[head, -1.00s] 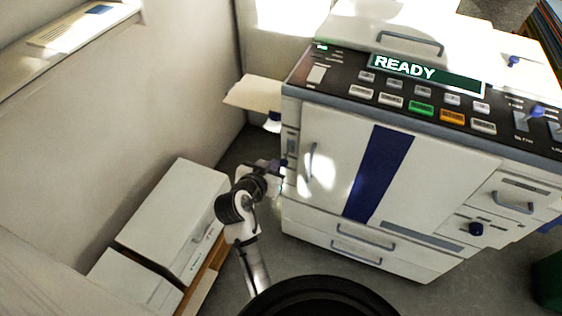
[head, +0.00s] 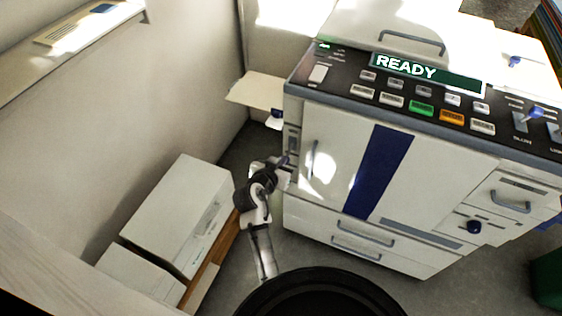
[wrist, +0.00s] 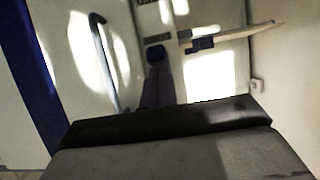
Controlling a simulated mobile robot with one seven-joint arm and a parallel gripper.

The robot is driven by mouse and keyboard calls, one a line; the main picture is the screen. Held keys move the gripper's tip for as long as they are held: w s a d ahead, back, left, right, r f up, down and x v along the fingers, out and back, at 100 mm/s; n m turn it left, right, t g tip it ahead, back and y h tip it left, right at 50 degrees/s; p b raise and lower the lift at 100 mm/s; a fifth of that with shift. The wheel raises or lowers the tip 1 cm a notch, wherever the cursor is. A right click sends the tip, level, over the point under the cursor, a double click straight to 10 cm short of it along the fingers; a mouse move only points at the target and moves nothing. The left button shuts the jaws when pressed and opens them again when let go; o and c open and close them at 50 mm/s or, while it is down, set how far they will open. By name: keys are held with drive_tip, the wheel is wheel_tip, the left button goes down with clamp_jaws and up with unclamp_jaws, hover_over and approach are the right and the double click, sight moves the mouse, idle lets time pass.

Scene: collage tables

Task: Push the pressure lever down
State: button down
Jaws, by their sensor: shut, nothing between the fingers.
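The white copier-like machine (head: 440,190) stands at the right with its display reading READY. In the wrist view a blue lever-like piece (wrist: 157,58) stands upright below small dark labels on the machine, and I take it for the pressure lever. In the head view a dark blue piece (head: 283,160) shows at the machine's left edge, beside my gripper (head: 276,172). My gripper is shut and empty, close to that edge. Its dark grey body (wrist: 180,150) fills the bottom of the wrist view and hides its fingertips. I cannot tell whether it touches the lever.
A pale feed tray (head: 257,91) juts out above my gripper, with a blue block (head: 276,117) under it. A curved door handle (head: 312,160) is just right of my gripper. White boxes (head: 175,215) stand by the left wall. A narrow floor gap lies between.

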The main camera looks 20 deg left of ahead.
drive_tip(key=shift+d+f+b, duration=0.1)
drive_tip(key=shift+f+b, duration=0.6)
drive_tip(key=shift+f, duration=0.25)
drive_tip(key=shift+w+r+p, duration=0.1)
drive_tip(key=shift+r+p, duration=0.5)
drive_tip(key=shift+r, duration=0.15)
